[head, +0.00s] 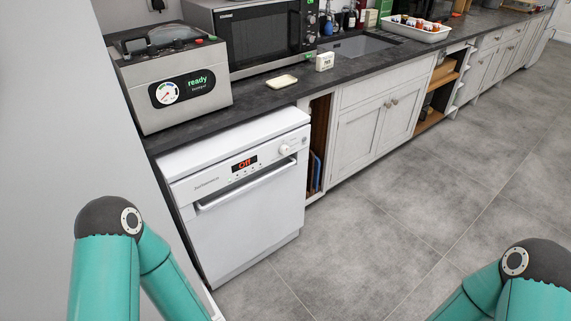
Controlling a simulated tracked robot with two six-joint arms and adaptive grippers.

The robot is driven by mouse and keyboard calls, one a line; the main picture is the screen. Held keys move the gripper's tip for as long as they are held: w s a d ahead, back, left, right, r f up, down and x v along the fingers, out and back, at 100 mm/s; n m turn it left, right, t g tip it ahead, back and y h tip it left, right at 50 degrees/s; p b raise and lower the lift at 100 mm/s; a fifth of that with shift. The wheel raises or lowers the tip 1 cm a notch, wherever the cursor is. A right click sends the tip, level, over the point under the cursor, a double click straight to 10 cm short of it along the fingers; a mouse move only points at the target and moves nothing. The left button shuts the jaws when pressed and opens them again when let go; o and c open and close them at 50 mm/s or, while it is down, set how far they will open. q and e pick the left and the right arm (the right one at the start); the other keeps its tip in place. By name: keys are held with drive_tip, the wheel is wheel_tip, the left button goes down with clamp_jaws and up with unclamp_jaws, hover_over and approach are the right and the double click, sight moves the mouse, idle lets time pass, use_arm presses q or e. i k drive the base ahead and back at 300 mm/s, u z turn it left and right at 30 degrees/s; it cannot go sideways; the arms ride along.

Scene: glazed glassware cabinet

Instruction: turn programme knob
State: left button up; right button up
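The programme knob (284,149) is a small round white knob at the right of the control panel on a white dishwasher (250,222). The panel's display (244,163) reads "Off" in red. The dishwasher door looks closed, with a long handle (245,184) below the panel. Parts of my two teal arms show at the lower left and lower right. Neither gripper is in the picture, and nothing of mine covers the knob.
The grey tiled floor (400,190) before the cabinets is clear.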

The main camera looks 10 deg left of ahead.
sight(284, 149)
drive_tip(key=k, duration=1.15)
drive_tip(key=u, duration=0.15)
drive_tip(key=i, duration=1.5)
drive_tip(key=z, duration=0.35)
drive_tip(key=i, duration=0.7)
drive_tip(key=z, duration=0.05)
